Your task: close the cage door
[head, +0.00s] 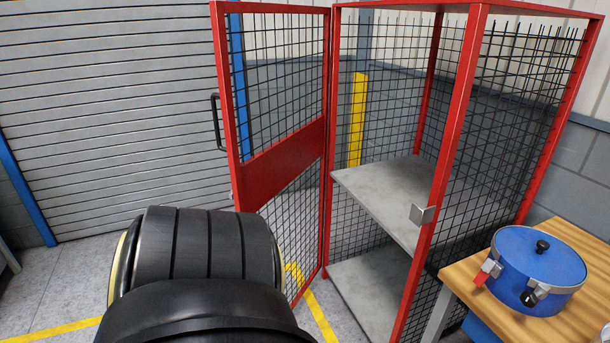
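The red-framed cage door (285,147) with black wire mesh stands wide open, swung out to the left of the cage. A black handle (216,122) is on its outer left edge. The red cage (452,160) has an open front, and its grey shelves (395,195) look empty. A metal latch plate (422,214) sits on the cage's front right post. A large black ribbed part, likely my own arm, covers the lower left and hides the door's lower outer corner. I cannot see either gripper.
A wooden table (570,262) stands at the right, close to the cage, with a blue lidded pot (536,270) on it. A grey roller shutter (110,110) is behind the door at the left. Yellow lines (318,318) mark the grey floor.

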